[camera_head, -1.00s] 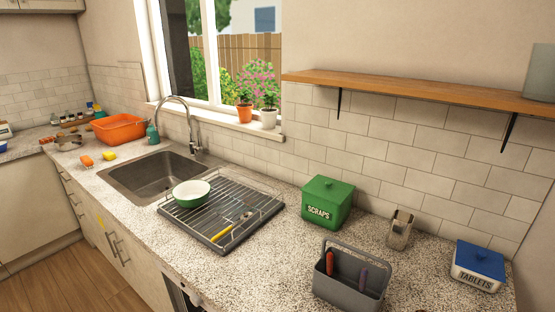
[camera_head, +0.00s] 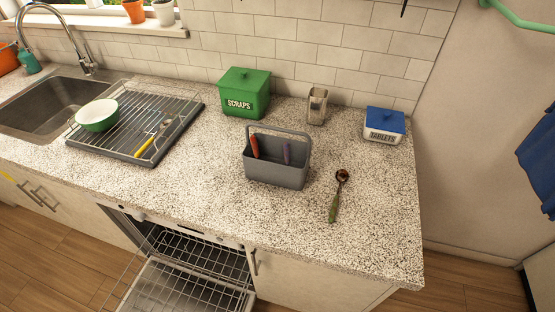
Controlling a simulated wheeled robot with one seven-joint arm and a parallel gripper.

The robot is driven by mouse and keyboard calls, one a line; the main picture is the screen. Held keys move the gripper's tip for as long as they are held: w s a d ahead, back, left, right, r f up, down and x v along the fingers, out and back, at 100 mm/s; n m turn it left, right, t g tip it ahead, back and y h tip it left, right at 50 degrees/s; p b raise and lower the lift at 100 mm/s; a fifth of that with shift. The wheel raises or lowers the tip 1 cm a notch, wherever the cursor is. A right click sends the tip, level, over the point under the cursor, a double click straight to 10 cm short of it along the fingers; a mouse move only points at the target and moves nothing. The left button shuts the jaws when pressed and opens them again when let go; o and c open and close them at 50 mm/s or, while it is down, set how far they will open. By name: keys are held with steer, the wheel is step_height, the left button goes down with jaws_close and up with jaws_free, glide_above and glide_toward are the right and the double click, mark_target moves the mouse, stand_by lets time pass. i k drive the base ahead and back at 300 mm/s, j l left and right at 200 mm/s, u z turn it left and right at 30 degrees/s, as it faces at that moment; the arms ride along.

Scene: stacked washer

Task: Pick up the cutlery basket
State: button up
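The cutlery basket (camera_head: 276,172) is a grey caddy with a raised handle, upright on the speckled counter near the middle of the head view. An orange-red handle (camera_head: 254,146) and a purple handle (camera_head: 286,152) stick up inside it. Its lower inside is hidden by the front wall. My gripper is not in view.
A spoon (camera_head: 336,197) lies right of the basket. Behind stand a green scraps tin (camera_head: 245,93), a metal holder (camera_head: 317,106) and a blue-lidded tablets box (camera_head: 384,125). A dish rack (camera_head: 118,145) is left. An open dishwasher (camera_head: 195,268) juts out below the counter.

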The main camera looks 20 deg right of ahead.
mark_target(272, 168)
steer(key=l+u, duration=1)
steer(key=u, duration=0.15)
steer(key=k, duration=0.05)
